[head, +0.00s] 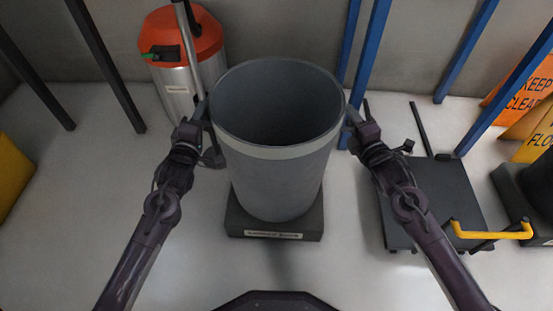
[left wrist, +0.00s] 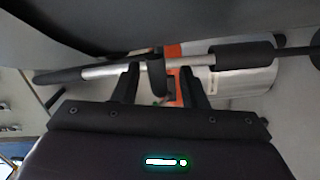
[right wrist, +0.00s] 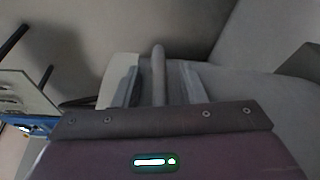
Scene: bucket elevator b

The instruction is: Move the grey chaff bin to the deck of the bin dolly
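The grey chaff bin (head: 280,180) stands upright on a low dark plinth (head: 310,230) in the head view; its open top looks empty. My left gripper (head: 203,108) is at its left side near the rim, and my right gripper (head: 352,112) is at its right side. In the left wrist view the fingers (left wrist: 160,85) are apart, with a dark handle piece between them. In the right wrist view the fingers (right wrist: 158,85) are apart around a grey handle bar (right wrist: 158,65), with gaps on both sides. The dark bin dolly deck (head: 440,195) is to the right, bare, partly behind my right arm.
A steel and orange vacuum (head: 180,60) stands behind left of the bin. Blue posts (head: 370,60) rise behind the bin and dolly. A yellow bar (head: 490,234) is at the dolly's near side. Orange signs (head: 525,90) stand at far right. Floor in front is clear.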

